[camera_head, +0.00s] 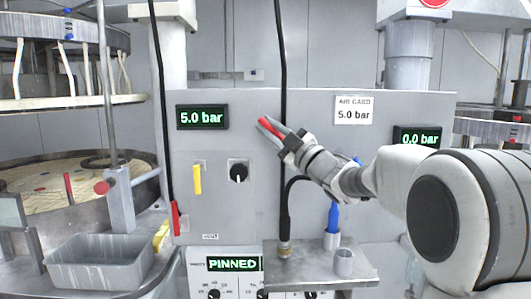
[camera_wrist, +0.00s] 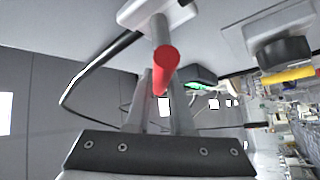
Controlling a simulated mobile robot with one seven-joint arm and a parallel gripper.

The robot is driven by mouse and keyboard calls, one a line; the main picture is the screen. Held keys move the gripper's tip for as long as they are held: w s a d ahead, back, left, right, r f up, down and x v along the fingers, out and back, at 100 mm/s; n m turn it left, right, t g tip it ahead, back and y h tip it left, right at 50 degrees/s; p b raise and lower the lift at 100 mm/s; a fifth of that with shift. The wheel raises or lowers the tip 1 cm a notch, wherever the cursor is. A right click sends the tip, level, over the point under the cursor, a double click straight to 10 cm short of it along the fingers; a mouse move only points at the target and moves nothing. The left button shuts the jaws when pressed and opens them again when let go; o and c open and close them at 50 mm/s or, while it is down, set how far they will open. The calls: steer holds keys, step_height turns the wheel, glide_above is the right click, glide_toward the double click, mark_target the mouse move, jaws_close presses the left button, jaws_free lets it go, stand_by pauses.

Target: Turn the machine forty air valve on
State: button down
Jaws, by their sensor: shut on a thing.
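My gripper (camera_head: 283,137) is in front of the grey panel (camera_head: 250,110), shut on a red-ended lever (camera_head: 270,127) right of the left pressure display (camera_head: 202,117), which reads 5.0 bar. In the wrist view, the lever's red end (camera_wrist: 164,68) sits between my fingers (camera_wrist: 160,105), on a grey stem from a pale base (camera_wrist: 155,10). I cannot read a machine number on it. A yellow handle (camera_head: 197,180) points down, beside a black knob (camera_head: 238,173). The right display (camera_head: 418,137), partly hidden by my arm, reads 0.0 bar.
An air card (camera_head: 353,110) reads 5.0 bar. A black hose (camera_head: 281,70) runs down close by my gripper. Below are a small shelf (camera_head: 310,268) with a blue-handled item (camera_head: 333,218), and a display (camera_head: 233,264) reading PINNED. A grey tray (camera_head: 100,265) stands at left.

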steer(key=m+t+h+b, duration=0.1)
steer(key=m+t+b, duration=0.1)
steer(key=b, duration=0.1)
steer(key=d+m+t+b, duration=0.1)
steer(key=m+t+b, duration=0.1)
steer(key=m+b, duration=0.1)
steer(key=d+m+t+h+b, duration=0.1)
steer(key=m+b, duration=0.1)
steer(key=m, duration=0.1)
steer(key=shift+d+r+t+h+b, duration=0.1)
steer(key=shift+r+t+h+b, duration=0.2)
steer(key=shift+t+b, duration=0.1)
steer(key=m+t+h+b, duration=0.1)
steer(key=m+h, duration=0.1)
steer(key=d+m+t+h+b, duration=0.1)
steer(key=m+h+b, duration=0.1)
steer(key=m, duration=0.1)
steer(key=r+m+t+h+b, duration=0.1)
steer(key=m+h+b, duration=0.1)
steer(key=m+h, duration=0.1)
steer(key=shift+d+t, duration=0.4)
steer(key=shift+m+h, duration=0.3)
steer(key=c, duration=0.8)
jaws_free()
steer(key=b+v, duration=0.1)
steer(key=v, duration=1.6)
steer(key=shift+d+f+b, duration=0.15)
steer(key=shift+b, duration=0.15)
